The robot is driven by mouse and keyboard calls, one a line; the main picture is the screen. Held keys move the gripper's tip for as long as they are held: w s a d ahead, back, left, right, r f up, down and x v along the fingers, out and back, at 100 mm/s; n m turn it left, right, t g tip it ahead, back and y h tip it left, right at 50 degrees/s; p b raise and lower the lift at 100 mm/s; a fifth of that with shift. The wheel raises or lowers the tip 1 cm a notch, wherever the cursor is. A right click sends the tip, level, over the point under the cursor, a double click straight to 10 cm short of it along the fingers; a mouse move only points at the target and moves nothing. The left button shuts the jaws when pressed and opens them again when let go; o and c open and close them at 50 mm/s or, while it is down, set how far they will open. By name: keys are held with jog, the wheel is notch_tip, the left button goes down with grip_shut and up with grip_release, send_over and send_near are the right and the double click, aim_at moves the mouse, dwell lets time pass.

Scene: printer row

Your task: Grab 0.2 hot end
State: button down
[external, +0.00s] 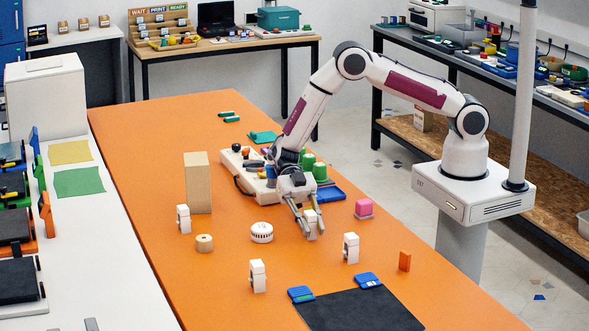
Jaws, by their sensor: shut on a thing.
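Several similar small white upright blocks with grey lower parts stand on the orange table (140,150); they look like the hot ends. One white block (312,218) is between the fingers of my gripper (308,232), which is shut on it at table level. The others stand apart: a left block (183,219), a front block (258,276) and a right block (351,248). Their size marks are too small to read, so I cannot tell which is the 0.2 one. The fingers hide part of the held block.
A round white vented part (262,232) stands just left of my gripper. A tan box (198,182), a tan roll (204,243), a pink block (363,208) and an orange piece (405,261) stand around. A black mat (360,312) with blue clips lies in front. The table's left front is clear.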

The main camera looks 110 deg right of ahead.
aim_at(312, 215)
jog(key=shift+r, duration=0.15)
jog(key=shift+r, duration=4.9)
